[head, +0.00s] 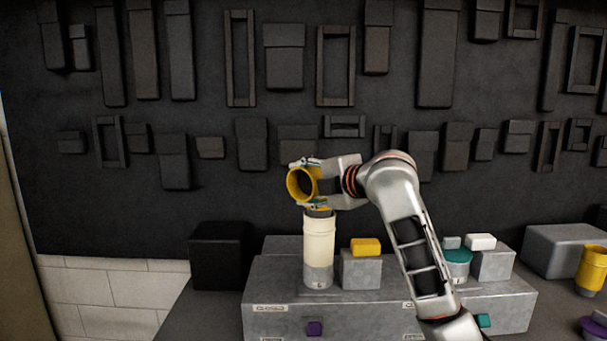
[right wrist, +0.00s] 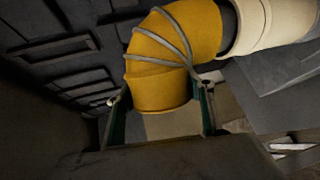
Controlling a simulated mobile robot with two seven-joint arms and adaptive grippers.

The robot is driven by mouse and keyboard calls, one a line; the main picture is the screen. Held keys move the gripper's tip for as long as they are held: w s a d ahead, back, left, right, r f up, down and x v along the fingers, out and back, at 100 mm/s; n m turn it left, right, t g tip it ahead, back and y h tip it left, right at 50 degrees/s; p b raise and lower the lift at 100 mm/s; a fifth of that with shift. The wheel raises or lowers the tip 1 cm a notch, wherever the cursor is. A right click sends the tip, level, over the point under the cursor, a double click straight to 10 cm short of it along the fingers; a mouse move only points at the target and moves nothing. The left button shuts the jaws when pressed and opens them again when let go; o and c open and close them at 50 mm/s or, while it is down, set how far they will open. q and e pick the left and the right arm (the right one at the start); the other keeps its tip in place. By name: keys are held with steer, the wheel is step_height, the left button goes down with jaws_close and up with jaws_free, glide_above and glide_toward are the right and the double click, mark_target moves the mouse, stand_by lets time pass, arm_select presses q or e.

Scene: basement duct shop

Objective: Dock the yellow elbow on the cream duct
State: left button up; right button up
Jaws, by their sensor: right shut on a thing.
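The yellow elbow (head: 294,197) is held in my right gripper (head: 307,183) above the cream duct (head: 319,240), its open round mouth facing left and toward the camera. The cream duct stands upright in a grey collar on the grey bench block. A dark collar (head: 318,212) shows between the elbow and the duct top. In the right wrist view the ribbed elbow (right wrist: 160,65) lies between the green-padded fingers, and its dark end meets the rim of the cream duct (right wrist: 270,22). I cannot tell how deeply it sits. My left gripper is not in view.
A yellow block (head: 366,246) sits on a grey box just right of the duct. A teal round piece (head: 457,257) and a white block (head: 481,241) are farther right. A black box (head: 218,254) stands left. Another yellow piece (head: 592,268) is at the right edge.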

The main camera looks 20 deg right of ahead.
steer(key=shift+f, duration=0.55)
steer(key=shift+f, duration=0.5)
stand_by(1.4)
steer(key=o, duration=1)
steer(key=shift+c, duration=0.2)
steer(key=v, duration=1.1)
